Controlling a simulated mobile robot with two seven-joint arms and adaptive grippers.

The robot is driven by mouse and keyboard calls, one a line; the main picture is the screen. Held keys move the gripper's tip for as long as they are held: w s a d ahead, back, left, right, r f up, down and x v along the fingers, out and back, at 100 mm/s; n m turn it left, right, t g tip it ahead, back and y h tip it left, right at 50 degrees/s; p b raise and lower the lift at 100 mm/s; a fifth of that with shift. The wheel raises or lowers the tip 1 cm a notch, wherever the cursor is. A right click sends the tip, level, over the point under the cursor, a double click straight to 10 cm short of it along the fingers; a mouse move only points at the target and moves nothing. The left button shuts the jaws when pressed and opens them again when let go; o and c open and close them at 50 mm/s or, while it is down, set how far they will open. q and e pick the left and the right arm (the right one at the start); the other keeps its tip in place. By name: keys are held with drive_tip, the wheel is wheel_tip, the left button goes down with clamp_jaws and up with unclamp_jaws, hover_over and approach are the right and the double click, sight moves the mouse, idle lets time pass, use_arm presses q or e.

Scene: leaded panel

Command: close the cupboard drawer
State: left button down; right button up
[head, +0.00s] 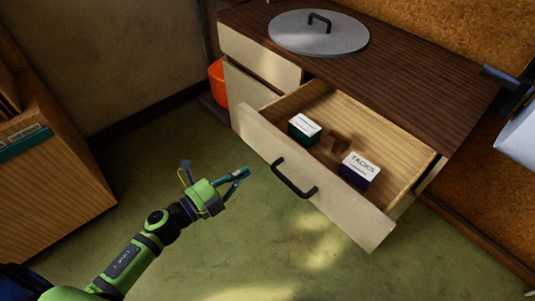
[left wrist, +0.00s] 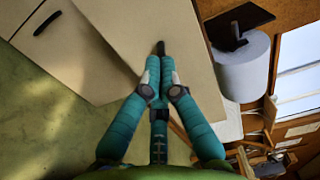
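The cupboard drawer (head: 310,182) is pulled well out of the dark-topped cupboard (head: 410,65). Its pale front has a black bar handle (head: 294,178). Inside lie a green box with a white top (head: 304,130), a purple box labelled TACKS (head: 359,170) and a small brown thing (head: 340,143). My left gripper (head: 241,178) is in front of the drawer, left of the handle, apart from it and empty. In the left wrist view its fingertips (left wrist: 161,66) are together, before a pale panel (left wrist: 145,30); a handle (left wrist: 47,22) shows at upper left. My right gripper is not in view.
A round grey lid (head: 318,38) lies on the cupboard top. An orange bin (head: 217,82) stands at the cupboard's left side. A white roll on a black holder (left wrist: 240,70) is at the right. A wooden unit (head: 50,165) stands at left. The green floor between is clear.

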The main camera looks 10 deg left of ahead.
sight(276, 150)
use_arm(q)
drive_tip(key=x, duration=0.9)
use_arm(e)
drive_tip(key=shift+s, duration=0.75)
